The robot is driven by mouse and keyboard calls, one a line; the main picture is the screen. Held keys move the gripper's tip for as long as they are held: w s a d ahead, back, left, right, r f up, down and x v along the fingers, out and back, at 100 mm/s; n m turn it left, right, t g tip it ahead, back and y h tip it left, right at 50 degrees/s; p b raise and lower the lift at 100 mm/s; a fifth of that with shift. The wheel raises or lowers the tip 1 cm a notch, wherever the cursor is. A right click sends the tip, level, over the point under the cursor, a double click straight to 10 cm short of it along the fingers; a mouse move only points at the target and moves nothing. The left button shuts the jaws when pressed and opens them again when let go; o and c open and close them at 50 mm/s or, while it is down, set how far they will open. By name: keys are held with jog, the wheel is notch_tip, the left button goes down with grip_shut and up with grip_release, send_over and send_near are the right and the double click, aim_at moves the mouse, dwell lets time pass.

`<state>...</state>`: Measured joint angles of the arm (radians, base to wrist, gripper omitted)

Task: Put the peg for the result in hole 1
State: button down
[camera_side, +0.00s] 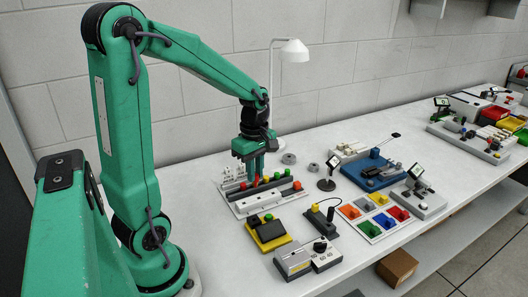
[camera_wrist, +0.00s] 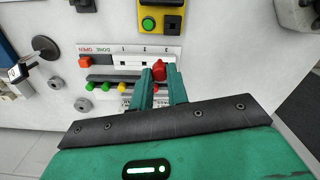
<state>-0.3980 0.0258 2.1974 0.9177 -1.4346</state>
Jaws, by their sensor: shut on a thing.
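My gripper (camera_side: 255,168) is above the peg station, its fingers pointing down. In the wrist view, my gripper (camera_wrist: 161,82) is shut on a red peg (camera_wrist: 159,70), whose head shows at the fingertips. A dark rack holds green pegs (camera_wrist: 107,87) and a yellow peg (camera_wrist: 122,87). My fingers hide part of the rack. I cannot tell whether the peg's lower end touches anything.
A yellow box with a green button (camera_wrist: 148,23) stands near the strip. A grey control box (camera_side: 293,262) and a coloured block tray (camera_side: 372,230) stand to the right.

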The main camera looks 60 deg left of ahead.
jog(key=w+a+f, duration=0.3)
jog(key=w+a, duration=0.2)
jog(key=w, duration=0.3)
jog(key=shift+w+f, duration=0.25)
jog(key=shift+f, duration=0.05)
jog(key=shift+f, duration=0.3)
jog(key=shift+f, duration=2.15)
jog(key=shift+f, duration=1.3)
dwell(1.0)
jog(key=c, duration=1.3)
grip_release()
jog(key=shift+r, duration=0.1)
jog(key=shift+r, duration=3.85)
